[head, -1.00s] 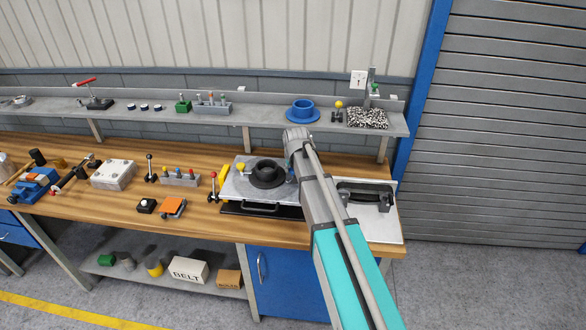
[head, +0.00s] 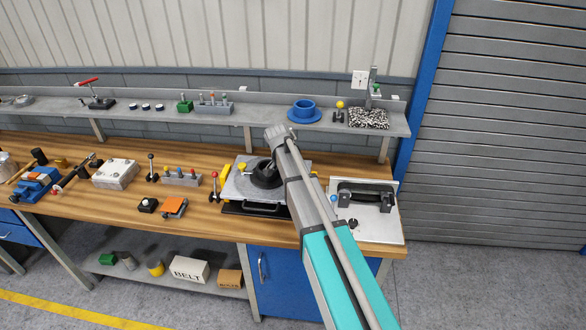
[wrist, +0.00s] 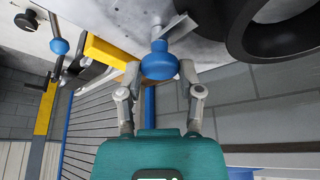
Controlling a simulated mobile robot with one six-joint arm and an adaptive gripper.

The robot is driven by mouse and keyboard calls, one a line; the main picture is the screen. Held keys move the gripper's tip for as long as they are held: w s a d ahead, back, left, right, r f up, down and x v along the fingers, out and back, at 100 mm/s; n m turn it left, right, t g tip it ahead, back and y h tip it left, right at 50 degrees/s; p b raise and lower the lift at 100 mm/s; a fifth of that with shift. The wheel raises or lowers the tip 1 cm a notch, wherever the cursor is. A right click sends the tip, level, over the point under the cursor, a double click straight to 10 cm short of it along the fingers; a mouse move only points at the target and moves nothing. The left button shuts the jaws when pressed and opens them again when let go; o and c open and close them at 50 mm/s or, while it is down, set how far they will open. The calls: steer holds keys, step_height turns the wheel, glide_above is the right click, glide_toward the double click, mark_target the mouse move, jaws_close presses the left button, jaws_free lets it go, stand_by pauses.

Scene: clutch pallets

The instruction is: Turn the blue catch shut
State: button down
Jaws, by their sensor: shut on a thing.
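The blue catch (wrist: 160,61) shows in the wrist view as a round blue knob on a metal post, with a flat metal lever beside its top. It stands at the pale plate, beside a large black ring (wrist: 262,28). My gripper (wrist: 160,70) has one finger on each side of the blue knob and is shut on it. In the head view the plate (head: 233,190) and black ring (head: 262,182) lie left of my arm. A yellow knob (head: 241,167) shows at the plate's left. The blue catch and my fingertips are not clearly visible there, with my arm in front.
A pale panel (head: 390,232) with a black handle and a small blue knob (head: 333,199) lies right of my arm. A yellow block (wrist: 106,51) is near my gripper. A shelf (head: 245,122) with a blue flanged part (head: 304,112) runs behind the bench.

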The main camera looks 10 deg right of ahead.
steer(key=shift+a+m+g, duration=0.1)
steer(key=shift+m+g, duration=0.3)
steer(key=shift+m, duration=0.5)
steer(key=shift+c, duration=1.3)
jaws_free()
steer(key=shift+w+f, duration=0.1)
steer(key=shift+r, duration=0.2)
